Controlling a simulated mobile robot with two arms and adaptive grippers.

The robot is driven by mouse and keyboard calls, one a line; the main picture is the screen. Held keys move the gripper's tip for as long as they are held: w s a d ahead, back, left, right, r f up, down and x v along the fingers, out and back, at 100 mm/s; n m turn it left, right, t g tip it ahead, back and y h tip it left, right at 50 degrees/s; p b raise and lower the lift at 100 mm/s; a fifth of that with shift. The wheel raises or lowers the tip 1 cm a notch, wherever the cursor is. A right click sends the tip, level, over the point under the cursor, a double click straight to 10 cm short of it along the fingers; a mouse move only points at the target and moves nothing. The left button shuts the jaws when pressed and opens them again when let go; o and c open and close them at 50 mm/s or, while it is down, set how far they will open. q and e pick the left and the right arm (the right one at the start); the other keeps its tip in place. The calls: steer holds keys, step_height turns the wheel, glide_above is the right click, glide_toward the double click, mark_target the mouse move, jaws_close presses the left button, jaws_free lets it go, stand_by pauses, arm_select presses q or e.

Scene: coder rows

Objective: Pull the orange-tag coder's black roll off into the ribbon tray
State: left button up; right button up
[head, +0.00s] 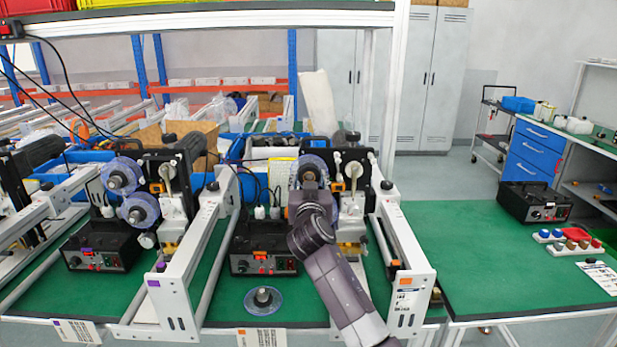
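The orange-tag coder (353,210) stands right of centre, with a small orange tag on its white frame end (415,288). My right arm reaches up in front of it. My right gripper (309,178) is at its upper reel (311,162), whose bluish rim shows around the gripper. The fingers point away and overlap the reel, so I cannot tell whether they grip it. I cannot identify a black roll or the ribbon tray for certain. My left gripper is out of view.
A purple-tag coder (165,200) with two bluish reels stands to the left. Black control boxes (262,250) sit on the table beside the coders. Blue bins (80,165) stand behind. The green bench at right (465,250) has free room.

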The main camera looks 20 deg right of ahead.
steer(key=c, duration=0.4)
steer(key=shift+p+v, duration=0.85)
steer(key=shift+v, duration=1.85)
steer(key=shift+c, duration=0.2)
steer(key=shift+s, duration=0.1)
